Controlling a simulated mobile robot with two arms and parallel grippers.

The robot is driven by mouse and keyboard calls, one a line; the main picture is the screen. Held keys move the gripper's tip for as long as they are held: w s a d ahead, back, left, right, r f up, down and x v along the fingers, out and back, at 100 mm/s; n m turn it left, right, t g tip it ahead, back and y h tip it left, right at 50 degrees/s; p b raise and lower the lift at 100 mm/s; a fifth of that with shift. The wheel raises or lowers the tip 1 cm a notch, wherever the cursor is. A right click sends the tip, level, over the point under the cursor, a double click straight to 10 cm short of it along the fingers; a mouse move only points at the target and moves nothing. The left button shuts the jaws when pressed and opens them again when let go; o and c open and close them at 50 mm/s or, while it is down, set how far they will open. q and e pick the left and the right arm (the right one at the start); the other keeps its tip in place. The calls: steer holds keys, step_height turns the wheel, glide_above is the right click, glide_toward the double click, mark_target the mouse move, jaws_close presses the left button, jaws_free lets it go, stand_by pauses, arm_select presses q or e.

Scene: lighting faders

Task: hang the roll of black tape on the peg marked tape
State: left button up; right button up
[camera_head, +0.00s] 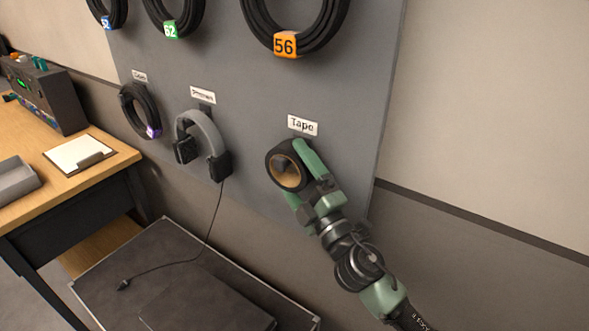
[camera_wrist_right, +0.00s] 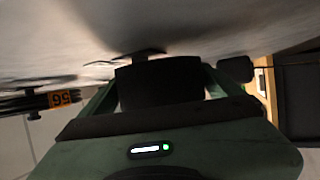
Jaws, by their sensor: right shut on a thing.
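The roll of black tape (camera_head: 271,165), with a tan core, is at the grey board just under the white "Tape" label (camera_head: 302,125). My right gripper (camera_head: 292,169) is shut on the roll, one green finger on each side of it. A dark shape fills the middle of the core; I cannot tell whether it is the peg's end or only the hole. In the right wrist view the roll (camera_wrist_right: 160,86) is a dark block between the fingers, close to the board surface. The peg itself is not clearly visible. My left gripper is not in view.
Headphones (camera_head: 207,130) hang left of the roll, their cord trailing down to a dark case (camera_head: 190,285). A small cable coil (camera_head: 135,108) hangs farther left. The coil tagged 56 (camera_head: 284,45) hangs above. The wooden desk (camera_head: 110,150) is at left. Wall right of the board is bare.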

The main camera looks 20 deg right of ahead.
mark_target(305, 187)
steer(key=o, duration=1.2)
steer(key=shift+s+f, duration=0.2)
steer(key=shift+s, duration=0.05)
steer(key=b+v, duration=0.2)
steer(key=v, duration=0.4)
steer(key=shift+s+f+b, duration=0.1)
steer(key=shift+s+b, duration=0.05)
steer(key=shift+b, duration=0.25)
steer(key=shift+s+d, duration=0.15)
steer(key=shift+s, duration=0.3)
